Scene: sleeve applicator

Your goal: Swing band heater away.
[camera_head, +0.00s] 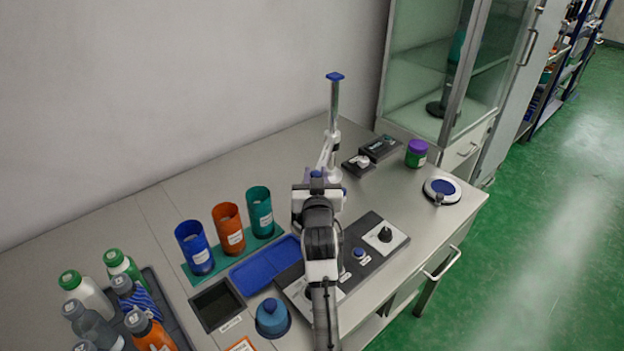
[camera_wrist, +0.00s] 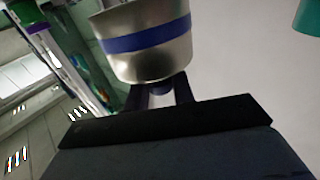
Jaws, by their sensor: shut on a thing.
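The band heater (camera_wrist: 148,42) is a shiny metal cup shape with a blue band, close above my fingers in the wrist view. My gripper (camera_wrist: 160,92) is shut on a small dark knob under the metal cup, which seems to be the heater's handle. The fingers hide most of the knob. In the head view my gripper and wrist stand in front of the upright metal post (camera_head: 334,112) with a blue cap. A pale swing arm (camera_head: 326,153) reaches out from the post toward my gripper. The heater itself is mostly hidden there by my wrist.
A control panel (camera_head: 397,238) with a black knob lies right of my arm. Blue, orange and teal cups (camera_head: 229,228) stand at left, with several bottles (camera_head: 88,292) beyond. A purple-lidded jar (camera_head: 416,153) and round pad (camera_head: 441,188) are at right. Bench is clear behind the cups.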

